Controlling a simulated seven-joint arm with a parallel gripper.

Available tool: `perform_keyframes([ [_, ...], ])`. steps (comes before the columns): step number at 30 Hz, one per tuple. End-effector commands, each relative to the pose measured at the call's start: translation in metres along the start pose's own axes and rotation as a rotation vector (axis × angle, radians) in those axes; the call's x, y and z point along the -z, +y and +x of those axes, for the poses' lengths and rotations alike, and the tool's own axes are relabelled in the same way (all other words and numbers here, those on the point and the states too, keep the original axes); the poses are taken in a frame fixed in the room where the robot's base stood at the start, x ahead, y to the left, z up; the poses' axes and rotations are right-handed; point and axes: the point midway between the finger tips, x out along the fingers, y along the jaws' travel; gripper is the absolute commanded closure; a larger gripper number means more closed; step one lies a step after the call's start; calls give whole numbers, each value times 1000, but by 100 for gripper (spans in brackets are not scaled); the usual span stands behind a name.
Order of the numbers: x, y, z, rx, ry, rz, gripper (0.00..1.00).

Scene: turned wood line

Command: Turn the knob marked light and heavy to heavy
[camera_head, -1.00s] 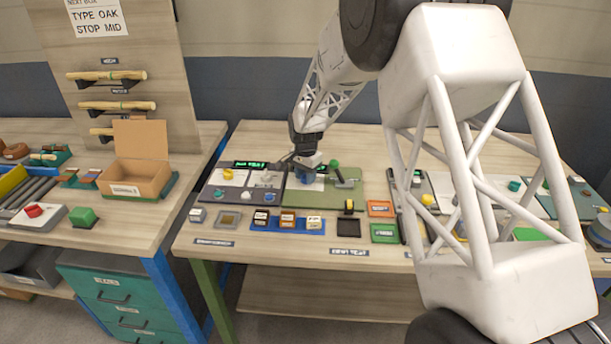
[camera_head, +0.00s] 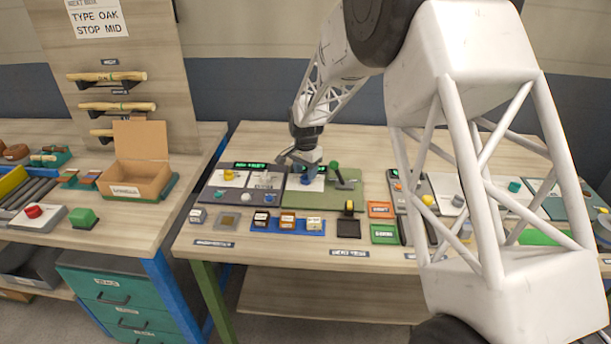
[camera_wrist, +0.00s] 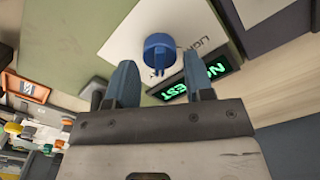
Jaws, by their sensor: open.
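The blue knob (camera_wrist: 160,48) sits on a white plate (camera_wrist: 130,40) with lettering beside it that seems to read LIGHT; the other marking is hidden or unreadable. It also shows in the head view (camera_head: 306,181), just below my gripper. My gripper (camera_wrist: 159,60) is open. Its two blue fingers appear either side of the knob in the wrist view, with a visible gap on both sides and nothing held. I cannot tell which mark the knob points to.
A green-lit display (camera_wrist: 196,82) is beside the knob's plate, close to one finger. A green-handled lever (camera_head: 341,177) stands right of the knob on the green panel (camera_head: 325,201). Left is a dark panel with a yellow knob (camera_head: 229,175). Blocks in a blue tray (camera_head: 260,229) lie in front.

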Motion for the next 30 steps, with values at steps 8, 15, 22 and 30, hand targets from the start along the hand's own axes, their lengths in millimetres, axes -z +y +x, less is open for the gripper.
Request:
perform_keyframes([
  [8, 0, 0, -35, -1, 0, 0, 52],
  [15, 0, 0, -53, -1, -1, 0, 52],
  [22, 0, 0, -54, -1, -1, 0, 52],
  [30, -1, 3, -58, 0, 0, -2, 52],
])
